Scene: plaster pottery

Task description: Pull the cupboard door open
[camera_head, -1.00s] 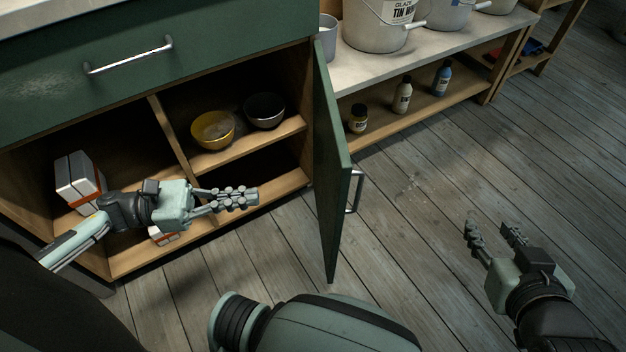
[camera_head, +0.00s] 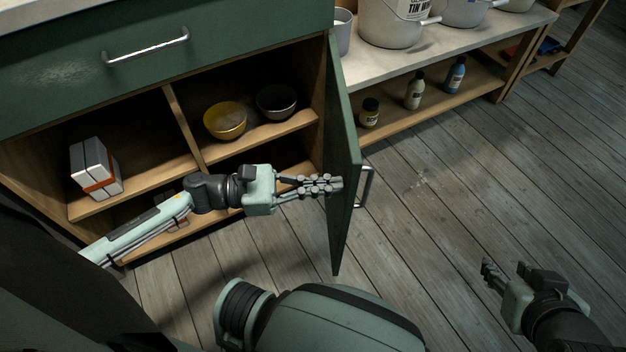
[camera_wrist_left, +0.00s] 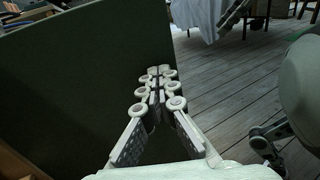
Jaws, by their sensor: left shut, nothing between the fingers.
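The green cupboard door (camera_head: 345,165) stands swung out from the cupboard, hinged at the right of the opening. Its metal handle (camera_head: 367,188) is on the outer face, to the right. My left gripper (camera_head: 338,184) is shut and empty, with its fingertips at the inner face of the door; I cannot tell whether they touch it. In the left wrist view the dark inner face of the door (camera_wrist_left: 80,80) fills the left side, and the shut fingers (camera_wrist_left: 158,80) lie near its free edge. My right gripper (camera_head: 502,270) is over the floor at the lower right, away from the door.
A yellow bowl (camera_head: 225,121) and a dark bowl (camera_head: 277,101) stand on the cupboard's shelf. A white and orange box (camera_head: 95,168) is at its left. A shelf bench (camera_head: 440,62) with buckets and bottles stands behind the door. The floor (camera_head: 440,200) right of the door is clear.

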